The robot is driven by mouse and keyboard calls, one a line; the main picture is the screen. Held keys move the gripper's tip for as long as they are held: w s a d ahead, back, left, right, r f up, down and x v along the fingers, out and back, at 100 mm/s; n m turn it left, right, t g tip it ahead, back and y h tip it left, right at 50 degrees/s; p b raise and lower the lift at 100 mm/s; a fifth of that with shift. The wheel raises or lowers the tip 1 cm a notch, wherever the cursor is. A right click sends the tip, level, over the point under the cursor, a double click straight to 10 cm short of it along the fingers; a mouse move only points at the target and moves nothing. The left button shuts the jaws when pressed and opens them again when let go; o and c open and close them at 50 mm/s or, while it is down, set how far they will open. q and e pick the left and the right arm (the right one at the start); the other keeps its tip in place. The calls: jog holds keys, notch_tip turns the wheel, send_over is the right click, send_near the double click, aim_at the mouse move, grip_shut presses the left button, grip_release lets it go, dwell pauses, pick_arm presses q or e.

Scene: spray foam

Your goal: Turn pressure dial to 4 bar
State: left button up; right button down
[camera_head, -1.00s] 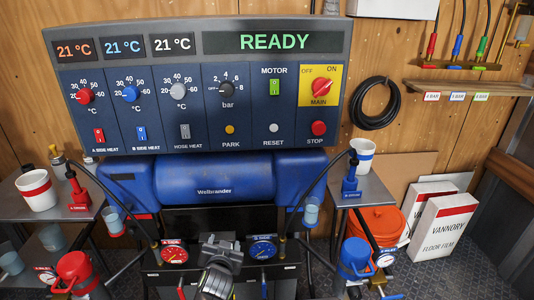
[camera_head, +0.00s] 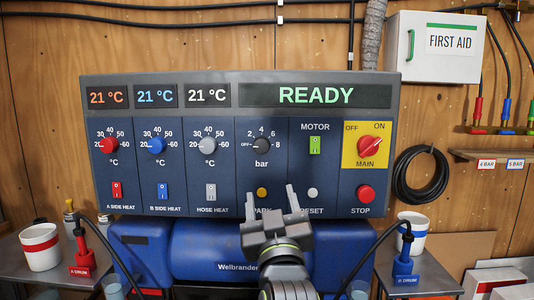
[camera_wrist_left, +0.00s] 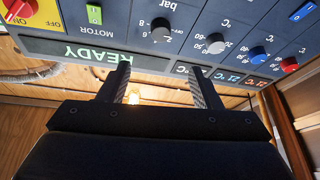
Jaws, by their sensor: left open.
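The pressure dial (camera_head: 262,145) is a dark grey knob above the word "bar", with marks OFF, 2, 4, 6 and 8. Its pointer seems to face left, towards OFF. My left gripper (camera_head: 271,199) is open and empty, its fingers pointing up in front of the panel, below the dial near the PARK lamp. The left wrist view is upside down; the dial (camera_wrist_left: 163,33) shows there beyond the open fingers (camera_wrist_left: 163,82), apart from them. My right gripper is in neither view.
Left of the dial are the grey hose heat (camera_head: 208,146), blue (camera_head: 157,146) and red (camera_head: 109,146) knobs. To its right are the green MOTOR switch (camera_head: 315,145), the red MAIN switch (camera_head: 369,146) and the STOP button (camera_head: 365,194). The display (camera_head: 316,95) reads READY.

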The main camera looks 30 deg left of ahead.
aim_at(262, 148)
pick_arm(q)
jog(key=p+x, duration=0.2)
jog(key=x, duration=1.3)
jog(key=shift+a+r+p, duration=0.15)
jog(key=shift+a+p, duration=0.1)
jog(key=shift+p, duration=0.15)
jog(key=shift+w+a, duration=0.1)
jog(key=shift+w, duration=0.1)
jog(key=shift+w+a, duration=0.1)
jog(key=shift+w, duration=0.05)
jog(key=c, duration=0.8)
jog(key=shift+c, duration=0.9)
jog(key=shift+r, duration=0.1)
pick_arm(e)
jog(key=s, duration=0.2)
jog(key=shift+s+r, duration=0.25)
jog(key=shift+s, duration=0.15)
